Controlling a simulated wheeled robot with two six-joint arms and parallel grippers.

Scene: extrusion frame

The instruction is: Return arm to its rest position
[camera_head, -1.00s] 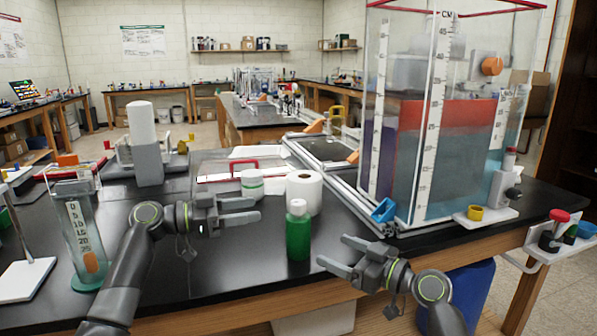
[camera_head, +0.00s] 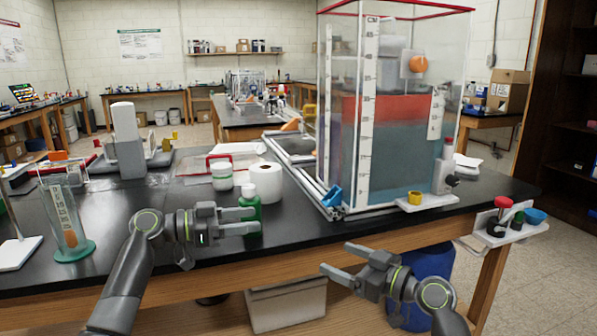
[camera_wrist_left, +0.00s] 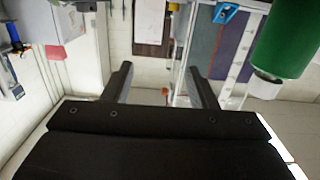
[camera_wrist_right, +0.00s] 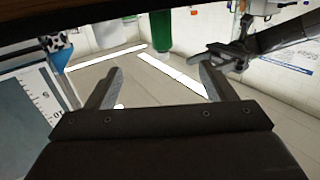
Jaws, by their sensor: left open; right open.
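My left gripper (camera_head: 254,221) is open and empty over the front of the black bench. In the head view it overlaps a green bottle (camera_head: 249,198), hiding part of it. In the left wrist view the jaws (camera_wrist_left: 160,78) are empty and the green bottle (camera_wrist_left: 287,38) is outside them, to the right. My right gripper (camera_head: 336,258) is open and empty in front of the bench edge, lower and further right. In the right wrist view its jaws (camera_wrist_right: 160,75) are empty; the green bottle (camera_wrist_right: 160,34) and my left arm (camera_wrist_right: 262,42) show beyond.
A white-lidded jar (camera_head: 222,178) and a white roll (camera_head: 266,182) stand behind the bottle. A large clear tank (camera_head: 385,180) stands to the right. A clear cylinder (camera_head: 62,215) stands at the left. Below the bench are a blue bin (camera_head: 428,270) and a light box (camera_head: 288,305).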

